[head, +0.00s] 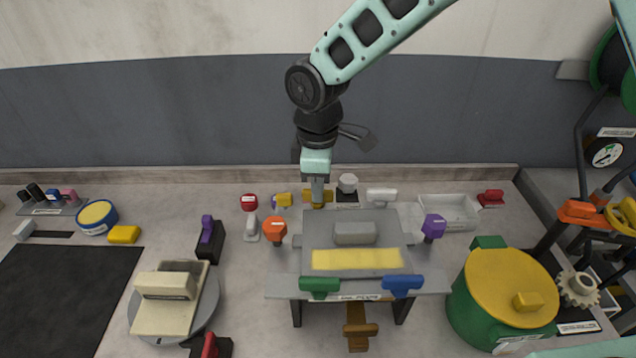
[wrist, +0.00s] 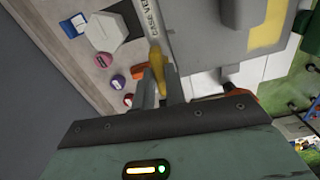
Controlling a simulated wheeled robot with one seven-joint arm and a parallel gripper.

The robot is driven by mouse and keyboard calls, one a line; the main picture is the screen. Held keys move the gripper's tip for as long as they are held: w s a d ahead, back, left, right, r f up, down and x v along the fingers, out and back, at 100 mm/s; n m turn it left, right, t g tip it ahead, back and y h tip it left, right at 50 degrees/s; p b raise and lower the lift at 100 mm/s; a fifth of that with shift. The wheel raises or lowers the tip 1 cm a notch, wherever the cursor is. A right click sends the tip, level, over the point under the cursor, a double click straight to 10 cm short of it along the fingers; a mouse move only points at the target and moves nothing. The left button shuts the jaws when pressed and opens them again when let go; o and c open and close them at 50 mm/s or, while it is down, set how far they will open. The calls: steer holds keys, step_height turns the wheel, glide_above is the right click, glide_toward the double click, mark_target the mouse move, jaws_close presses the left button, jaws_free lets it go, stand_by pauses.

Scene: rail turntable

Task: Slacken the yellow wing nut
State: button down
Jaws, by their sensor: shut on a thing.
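The yellow wing nut (wrist: 156,62) shows in the wrist view between my two gripper fingers (wrist: 159,88). My gripper is shut on it. In the head view my gripper (head: 317,196) points straight down at the back edge of the grey fixture (head: 312,240). Only a small part of the yellow wing nut (head: 318,205) shows below the fingertips there. The stud or thread under the nut is hidden.
An orange knob (head: 274,230) and a purple knob (head: 434,227) flank the fixture. A white-grey knob (head: 347,184), a white block (head: 381,195) and a small yellow piece (head: 283,199) stand close to my gripper. A green drum with a yellow lid (head: 505,290) stands front right.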

steer(key=shift+w+a+r+n, duration=0.1)
steer(key=shift+n, duration=0.3)
steer(key=c, duration=1.4)
jaws_free()
steer(key=shift+c, duration=0.2)
step_height(320, 180, up, 17)
steer(key=b, duration=0.3)
steer(key=shift+r+b, duration=0.15)
steer(key=shift+b, duration=0.25)
